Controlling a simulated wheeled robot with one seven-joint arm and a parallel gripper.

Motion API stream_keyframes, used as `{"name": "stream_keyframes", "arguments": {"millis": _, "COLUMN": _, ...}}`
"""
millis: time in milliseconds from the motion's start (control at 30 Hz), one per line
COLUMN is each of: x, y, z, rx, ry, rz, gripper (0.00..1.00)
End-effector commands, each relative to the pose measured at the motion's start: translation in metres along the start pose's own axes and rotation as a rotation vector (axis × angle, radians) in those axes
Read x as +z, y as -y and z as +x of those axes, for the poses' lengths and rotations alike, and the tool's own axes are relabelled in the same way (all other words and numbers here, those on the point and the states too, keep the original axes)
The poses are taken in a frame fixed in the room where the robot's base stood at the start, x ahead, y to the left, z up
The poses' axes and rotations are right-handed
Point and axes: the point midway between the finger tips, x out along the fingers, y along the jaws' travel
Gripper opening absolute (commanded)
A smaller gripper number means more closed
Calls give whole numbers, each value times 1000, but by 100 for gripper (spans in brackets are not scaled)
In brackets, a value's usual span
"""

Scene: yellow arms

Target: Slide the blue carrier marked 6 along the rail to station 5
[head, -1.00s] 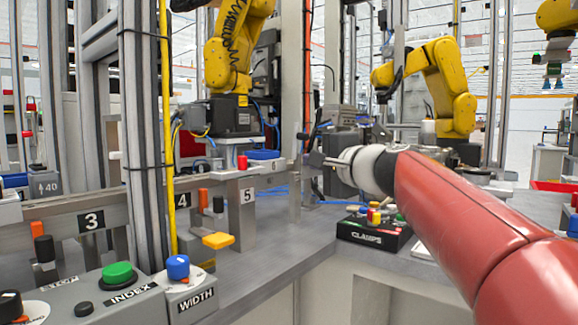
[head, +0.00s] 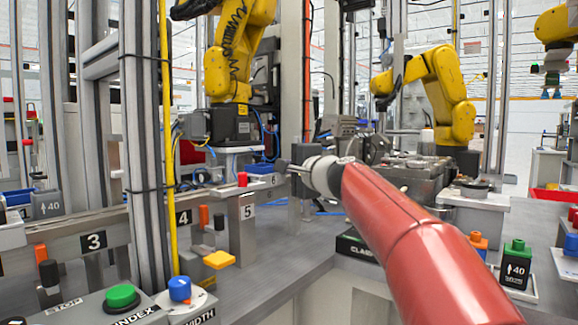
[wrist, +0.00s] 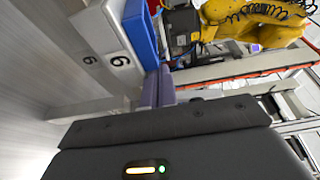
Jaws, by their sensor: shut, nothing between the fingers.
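The blue carrier marked 6 (head: 259,183) sits on the rail (head: 131,212), right of the station 5 plate (head: 248,212). In the wrist view its blue part (wrist: 141,32) and a pale face with a 6 (wrist: 116,48) show at top centre. My gripper (head: 281,165) is just right of the carrier in the head view. In the wrist view its purple fingers (wrist: 159,86) are shut and empty beside the carrier's blue end. I cannot tell whether they touch it.
A red peg (head: 242,178) stands above station 5. Yellow robot arms (head: 440,90) stand behind. The bench (head: 282,265) before station 5 is clear.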

Motion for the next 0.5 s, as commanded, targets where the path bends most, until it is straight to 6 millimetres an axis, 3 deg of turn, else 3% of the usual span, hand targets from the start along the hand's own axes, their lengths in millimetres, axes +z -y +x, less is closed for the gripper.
{"name": "stream_keyframes", "arguments": {"millis": 233, "x": 10, "y": -1, "z": -3, "rx": 0, "ry": 3, "rz": 0, "gripper": 0}}
{"name": "stream_keyframes", "arguments": {"millis": 500, "x": 69, "y": -1, "z": -24, "rx": 1, "ry": 5, "rz": -1, "gripper": 0}}
